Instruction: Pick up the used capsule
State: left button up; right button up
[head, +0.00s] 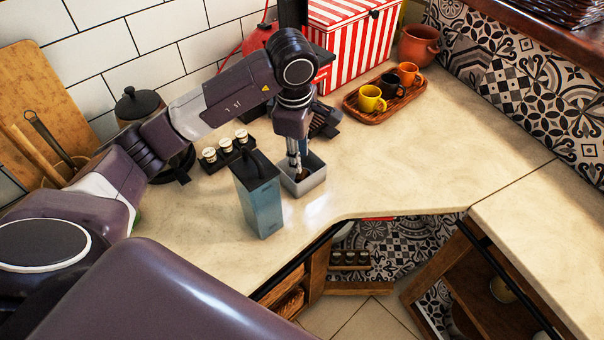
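My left gripper (299,170) points straight down into a small grey open box (316,183) on the counter. Its fingertips are inside the box, and the small view does not show whether they are apart or closed. Something small and dark brown shows at the fingertips; I cannot tell whether it is the used capsule or whether it is held. A black holder (236,160) with several white-topped capsules (225,145) stands left of the box. My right gripper is not in view.
A teal container (263,208) stands close in front of the grey box. A wooden tray (372,114) with yellow, black and orange cups, a red-striped box (352,45) and a terracotta pot (418,46) stand behind. A dark pot (140,105) is left. The right counter is clear.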

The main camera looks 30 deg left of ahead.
aim_at(302, 174)
pick_arm(q)
jog(key=shift+d+f+p, duration=0.1)
jog(key=shift+f+p, duration=0.25)
jog(key=shift+f, duration=0.55)
jog(key=f, duration=0.1)
jog(key=f+p, duration=0.1)
jog(key=f, duration=0.1)
jog(key=shift+w+f, duration=0.25)
jog(key=shift+f, duration=0.55)
jog(key=c, duration=0.4)
